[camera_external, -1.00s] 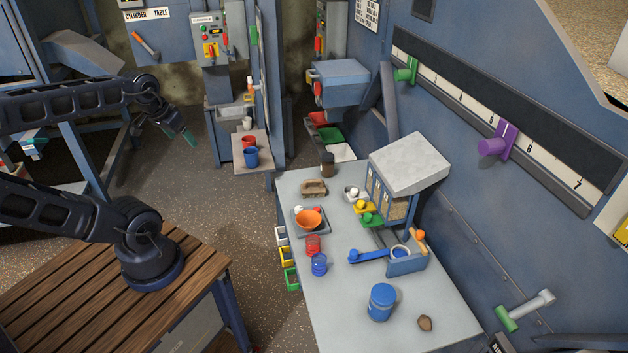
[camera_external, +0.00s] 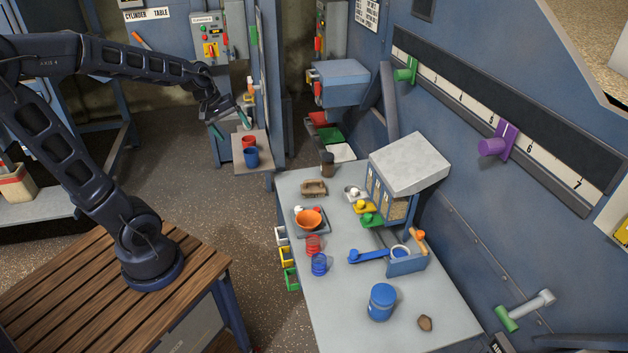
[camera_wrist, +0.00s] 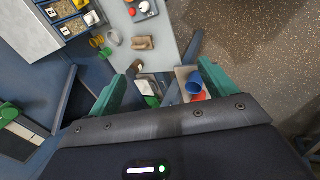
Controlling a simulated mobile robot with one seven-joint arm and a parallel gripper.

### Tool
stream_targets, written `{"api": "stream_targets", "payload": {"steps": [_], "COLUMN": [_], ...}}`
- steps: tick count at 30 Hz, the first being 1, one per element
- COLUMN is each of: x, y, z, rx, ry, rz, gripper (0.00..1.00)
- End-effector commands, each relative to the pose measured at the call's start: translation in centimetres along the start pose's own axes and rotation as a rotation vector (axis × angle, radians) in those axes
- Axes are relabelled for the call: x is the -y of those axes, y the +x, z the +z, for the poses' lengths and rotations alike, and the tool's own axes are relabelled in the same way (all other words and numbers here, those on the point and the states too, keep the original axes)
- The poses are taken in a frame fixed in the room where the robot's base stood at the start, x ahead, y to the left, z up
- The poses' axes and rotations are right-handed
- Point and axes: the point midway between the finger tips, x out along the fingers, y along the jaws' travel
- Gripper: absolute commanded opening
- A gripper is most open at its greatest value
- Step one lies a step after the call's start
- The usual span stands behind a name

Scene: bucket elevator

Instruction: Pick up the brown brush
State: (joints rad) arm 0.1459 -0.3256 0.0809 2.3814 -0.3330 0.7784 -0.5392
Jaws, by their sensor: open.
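The brown brush (camera_external: 314,188) lies on the far left part of the grey table (camera_external: 345,305). It looks like a small tan-brown block with a raised grip. In the wrist view the brush (camera_wrist: 143,43) shows near the top centre, beyond the fingertips. My gripper (camera_external: 231,125) is open and empty, with green fingertips. It is in the air left of and beyond the table, near the small side shelf, well apart from the brush. The wrist view shows both green fingers of my gripper (camera_wrist: 163,90) spread wide.
A dark brown cup (camera_external: 327,164) stands behind the brush. Red (camera_external: 249,142) and blue (camera_external: 251,157) cups stand on the side shelf.

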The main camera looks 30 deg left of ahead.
Motion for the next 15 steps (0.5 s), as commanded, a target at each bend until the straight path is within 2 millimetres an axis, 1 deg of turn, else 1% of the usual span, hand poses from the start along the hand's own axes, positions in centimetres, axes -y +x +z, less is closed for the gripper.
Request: {"api": "stream_targets", "payload": {"steps": [1,6,11,15], "x": [-0.8,-3.6,-5.9,-7.7], "y": [1.2,4.8,8.7,12.4], "z": [-0.5,-2.2,-3.7,-4.8], "rx": [0.017,0.056,0.086,0.105], "ry": [-0.053,-0.258,-0.454,-0.625], "rz": [0.002,0.017,0.018,0.011], "gripper": [0.84,0.84,0.84,0.84]}}
